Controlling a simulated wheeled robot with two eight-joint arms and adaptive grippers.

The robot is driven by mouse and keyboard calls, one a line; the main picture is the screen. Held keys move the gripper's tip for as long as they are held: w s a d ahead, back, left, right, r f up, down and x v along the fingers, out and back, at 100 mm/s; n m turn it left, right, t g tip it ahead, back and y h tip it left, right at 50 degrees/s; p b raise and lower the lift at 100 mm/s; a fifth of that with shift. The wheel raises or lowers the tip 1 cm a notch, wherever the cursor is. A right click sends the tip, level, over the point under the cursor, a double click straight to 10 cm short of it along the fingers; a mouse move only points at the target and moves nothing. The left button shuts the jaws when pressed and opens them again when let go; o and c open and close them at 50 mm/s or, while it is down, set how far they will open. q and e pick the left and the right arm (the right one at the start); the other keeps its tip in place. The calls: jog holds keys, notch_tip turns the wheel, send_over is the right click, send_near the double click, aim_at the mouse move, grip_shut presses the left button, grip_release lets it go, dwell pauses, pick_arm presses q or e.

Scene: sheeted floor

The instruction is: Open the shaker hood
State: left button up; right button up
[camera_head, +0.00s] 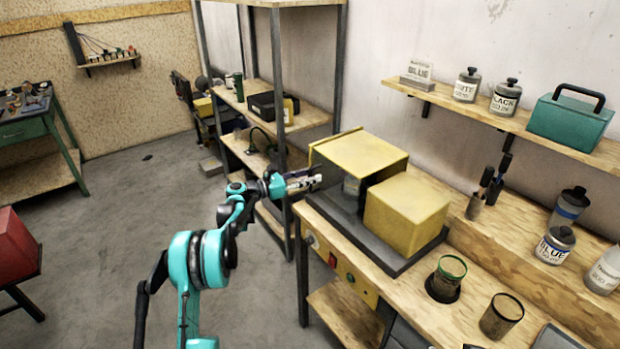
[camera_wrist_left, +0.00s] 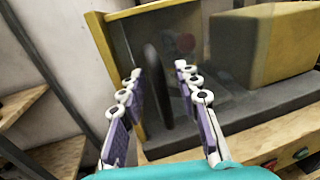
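The shaker stands on the wooden bench, with a yellow hood (camera_head: 360,152) on the left of a dark base and a yellow box-shaped housing (camera_head: 407,213) on the right. In the left wrist view, the hood's yellow-edged front panel (camera_wrist_left: 137,18) carries a dark upright handle (camera_wrist_left: 152,75). A grey container (camera_head: 351,187) shows beneath the hood. My left gripper (camera_head: 316,182) is at the hood's front left side. In the left wrist view its fingers (camera_wrist_left: 159,70) are spread, with the handle seen between them; contact cannot be told. My right gripper is out of view.
A green-rimmed can (camera_head: 449,277) and a brown can (camera_head: 502,316) stand on the bench right of the shaker. A tall shelf rack (camera_head: 292,75) stands close behind my left gripper. A wall shelf (camera_head: 470,113) holds bottles and a teal toolbox (camera_head: 570,122).

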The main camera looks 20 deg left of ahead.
pick_arm(q)
jog(key=shift+w+d, duration=0.1)
grip_shut()
jog(key=s+d+b, duration=0.1)
jog(key=s+d, duration=1.2)
jog(key=d, duration=0.3)
jog(key=shift+d+b, duration=0.2)
jog(key=shift+b, duration=0.15)
grip_release()
